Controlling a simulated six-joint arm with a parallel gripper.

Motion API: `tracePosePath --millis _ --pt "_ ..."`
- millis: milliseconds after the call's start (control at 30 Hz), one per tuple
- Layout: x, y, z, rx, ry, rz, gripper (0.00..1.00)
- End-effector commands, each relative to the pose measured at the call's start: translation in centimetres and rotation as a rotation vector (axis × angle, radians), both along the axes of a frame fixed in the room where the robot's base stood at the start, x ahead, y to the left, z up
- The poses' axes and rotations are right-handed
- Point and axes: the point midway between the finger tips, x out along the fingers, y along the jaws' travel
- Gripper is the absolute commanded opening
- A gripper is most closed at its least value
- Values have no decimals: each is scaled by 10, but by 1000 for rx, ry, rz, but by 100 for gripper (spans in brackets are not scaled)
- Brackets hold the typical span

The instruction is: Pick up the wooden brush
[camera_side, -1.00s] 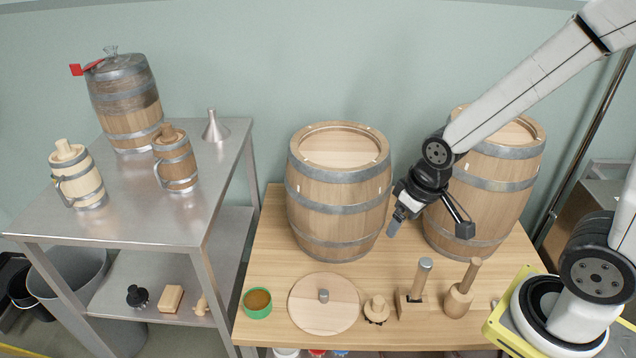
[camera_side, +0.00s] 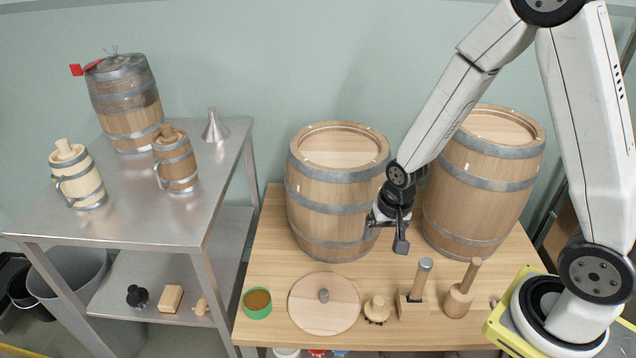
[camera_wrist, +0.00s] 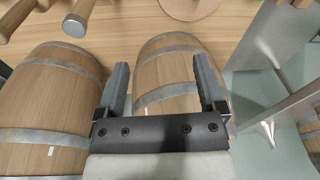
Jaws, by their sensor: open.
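A small round wooden piece with a knob top and dark bristle-like edge (camera_side: 377,309) stands near the table's front edge, between the round lid and a block-headed tool; it looks like the wooden brush. I cannot make it out in the wrist view. My gripper (camera_side: 386,240) hangs above and behind it, in front of the gap between two barrels, pointing down. In the wrist view my gripper (camera_wrist: 162,78) has its two fingers wide apart with nothing between them.
Two large barrels (camera_side: 338,195) (camera_side: 480,185) stand at the table's back. A green tin (camera_side: 257,303), a round lid (camera_side: 323,304), a block-headed tool (camera_side: 415,290) and a wooden mallet (camera_side: 462,290) line the front. A steel rack (camera_side: 150,215) stands left. Bare tabletop lies below my gripper.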

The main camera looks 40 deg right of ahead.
Motion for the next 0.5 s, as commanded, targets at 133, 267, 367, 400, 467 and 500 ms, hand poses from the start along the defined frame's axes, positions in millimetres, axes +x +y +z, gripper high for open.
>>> tracePosePath --millis 133,267,367,400,467,500 --pt "7 -6 -31 21 28 -163 89" --pt "10 -10 -59 36 47 -305 89" --pt "11 -13 -81 45 62 -415 89" --pt "11 -15 -90 49 69 -459 89" --pt "11 -17 -104 54 78 -526 89" --pt "10 -18 -113 57 82 -570 89"
